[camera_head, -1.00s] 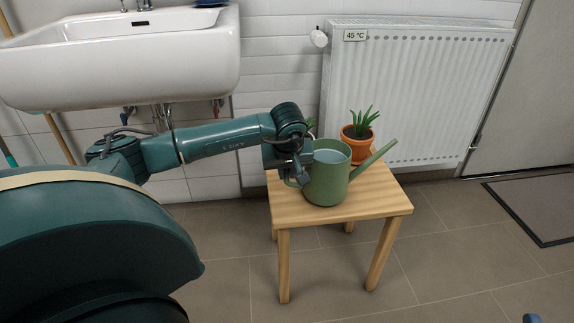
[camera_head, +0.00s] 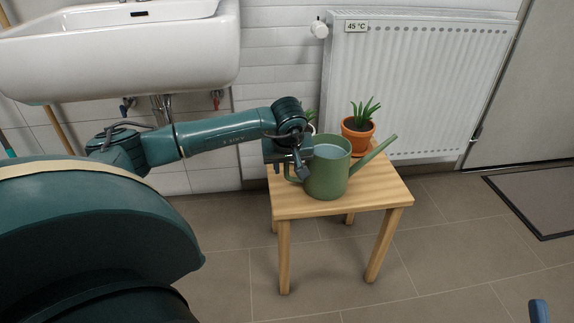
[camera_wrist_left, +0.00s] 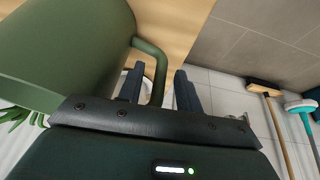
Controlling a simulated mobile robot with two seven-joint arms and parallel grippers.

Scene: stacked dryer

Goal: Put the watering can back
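The green watering can (camera_head: 328,175) stands upright on a small wooden stool (camera_head: 375,196), its spout pointing right and its handle on the left. My left gripper (camera_head: 298,172) is at the handle side. In the left wrist view the can (camera_wrist_left: 65,50) fills the upper left. Its handle (camera_wrist_left: 160,62) passes between the two fingers of my left gripper (camera_wrist_left: 158,88), which are apart with visible gaps beside the handle. Part of the handle is hidden behind the gripper in the head view.
A potted plant (camera_head: 358,136) stands on the stool behind the can; another, mostly hidden, is behind my wrist. A radiator (camera_head: 420,85) is behind the stool, a sink (camera_head: 120,50) at left. A broom (camera_wrist_left: 268,95) shows in the wrist view. A blue piece (camera_head: 539,311) is at lower right.

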